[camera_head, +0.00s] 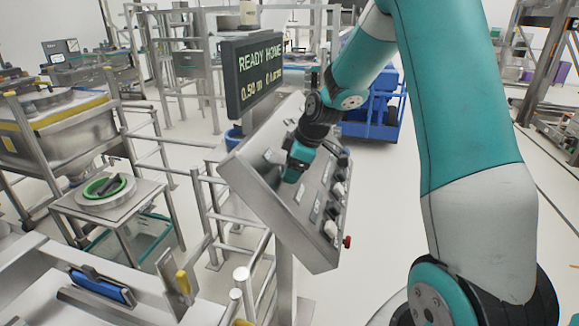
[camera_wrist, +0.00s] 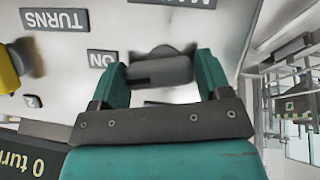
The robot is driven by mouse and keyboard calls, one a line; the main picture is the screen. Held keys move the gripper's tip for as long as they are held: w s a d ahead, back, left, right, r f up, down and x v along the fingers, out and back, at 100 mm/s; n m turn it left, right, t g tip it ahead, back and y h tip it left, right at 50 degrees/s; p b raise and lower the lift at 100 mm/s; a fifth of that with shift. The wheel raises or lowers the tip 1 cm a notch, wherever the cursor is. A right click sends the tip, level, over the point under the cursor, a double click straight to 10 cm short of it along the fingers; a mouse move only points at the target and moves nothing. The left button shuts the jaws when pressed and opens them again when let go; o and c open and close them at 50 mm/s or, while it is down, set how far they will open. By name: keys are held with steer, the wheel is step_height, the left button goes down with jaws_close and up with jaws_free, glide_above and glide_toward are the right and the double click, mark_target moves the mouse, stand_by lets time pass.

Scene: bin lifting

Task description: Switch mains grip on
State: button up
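The sloped grey control panel (camera_head: 265,205) stands in the middle of the head view. My gripper (camera_head: 293,172) is over its upper left part. In the wrist view a dark grey bar-shaped grip (camera_wrist: 160,69) sits between the two teal fingers of my gripper (camera_wrist: 162,75). One finger stands at each end of the bar, with no clear gap; I cannot tell whether they press on it. An upside-down ON label (camera_wrist: 101,59) is left of the grip. A cut-off label starting with MA (camera_wrist: 175,2) is at the top edge. In the head view my gripper hides the grip.
A display reading READY HOME (camera_head: 256,75) stands behind the panel. More panel controls (camera_head: 334,192) and a red button (camera_head: 347,241) line its right side. A yellow knob (camera_wrist: 8,70) is at the left of the wrist view. Metal railings (camera_head: 205,215) stand left of the panel.

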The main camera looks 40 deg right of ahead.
steer(key=c, duration=0.5)
steer(key=shift+o, duration=0.2)
steer(key=shift+d+r+m+g+y+p, duration=0.15)
steer(key=shift+m+g+y+p, duration=0.2)
steer(key=shift+m+p, duration=0.35)
steer(key=shift+m, duration=0.5)
steer(key=o, duration=0.9)
steer(key=shift+o, duration=0.2)
